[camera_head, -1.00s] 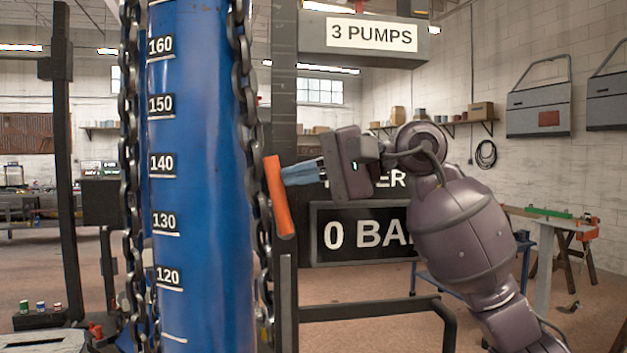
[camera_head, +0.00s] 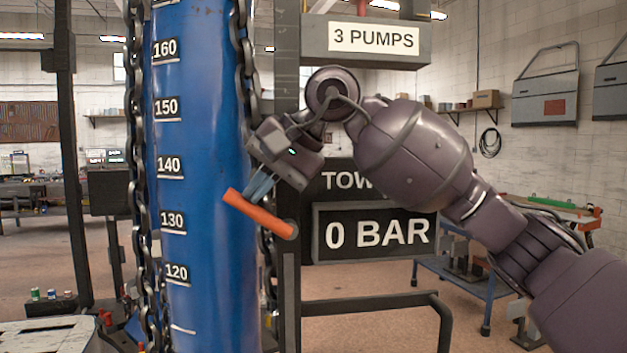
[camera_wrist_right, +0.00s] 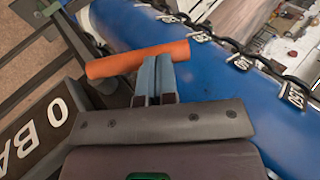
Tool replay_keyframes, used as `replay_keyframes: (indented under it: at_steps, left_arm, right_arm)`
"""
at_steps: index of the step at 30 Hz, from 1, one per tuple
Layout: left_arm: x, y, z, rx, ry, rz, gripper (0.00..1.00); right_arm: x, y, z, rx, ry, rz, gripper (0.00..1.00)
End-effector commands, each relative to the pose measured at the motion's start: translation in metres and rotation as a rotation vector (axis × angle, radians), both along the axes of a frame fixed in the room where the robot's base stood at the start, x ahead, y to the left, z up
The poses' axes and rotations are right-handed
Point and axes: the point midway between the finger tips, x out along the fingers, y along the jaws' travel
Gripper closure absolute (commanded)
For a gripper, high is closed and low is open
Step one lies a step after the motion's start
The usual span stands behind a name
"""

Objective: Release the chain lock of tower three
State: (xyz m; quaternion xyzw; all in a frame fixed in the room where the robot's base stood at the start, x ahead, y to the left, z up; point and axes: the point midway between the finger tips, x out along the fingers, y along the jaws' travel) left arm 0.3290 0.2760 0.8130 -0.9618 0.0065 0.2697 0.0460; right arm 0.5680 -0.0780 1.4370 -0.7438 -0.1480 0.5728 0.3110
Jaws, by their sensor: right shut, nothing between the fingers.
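The orange lever (camera_head: 258,213) is the chain lock's handle on tower three. It slopes from its lower right end, by the dark post, up and left across the front of the blue cylinder (camera_head: 205,120). My right gripper (camera_head: 258,188) is shut and empty, its blue fingertips against the lever's upper side or very close to it. In the right wrist view the fingertips (camera_wrist_right: 155,72) meet the lever (camera_wrist_right: 135,59) near its middle; contact is hard to tell. Chains (camera_head: 137,190) run along both sides of the cylinder. My left gripper is not in view.
A panel reading 0 BAR (camera_head: 375,234) stands right of the post, below a box marked 3 PUMPS (camera_head: 374,40). A dark rail (camera_head: 370,303) juts out low down. A blue workbench (camera_head: 470,282) stands at the right behind my arm.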

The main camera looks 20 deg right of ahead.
Motion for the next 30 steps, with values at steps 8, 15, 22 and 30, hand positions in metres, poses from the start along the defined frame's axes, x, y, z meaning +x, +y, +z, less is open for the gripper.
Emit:
replay_keyframes:
  at_steps: [8,15,22,30]
  left_arm:
    - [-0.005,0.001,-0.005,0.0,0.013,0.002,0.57]
    - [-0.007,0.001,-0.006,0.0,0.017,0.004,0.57]
    - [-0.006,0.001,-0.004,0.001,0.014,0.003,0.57]
    - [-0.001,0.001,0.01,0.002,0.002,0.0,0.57]
  right_arm:
    - [0.0,0.004,-0.002,0.002,0.0,0.002,1.0]
    - [0.0,0.004,-0.003,0.001,0.001,0.003,1.0]
    - [-0.001,0.005,-0.002,0.001,0.002,0.004,1.0]
    - [-0.014,0.002,0.023,0.002,-0.004,0.003,1.0]
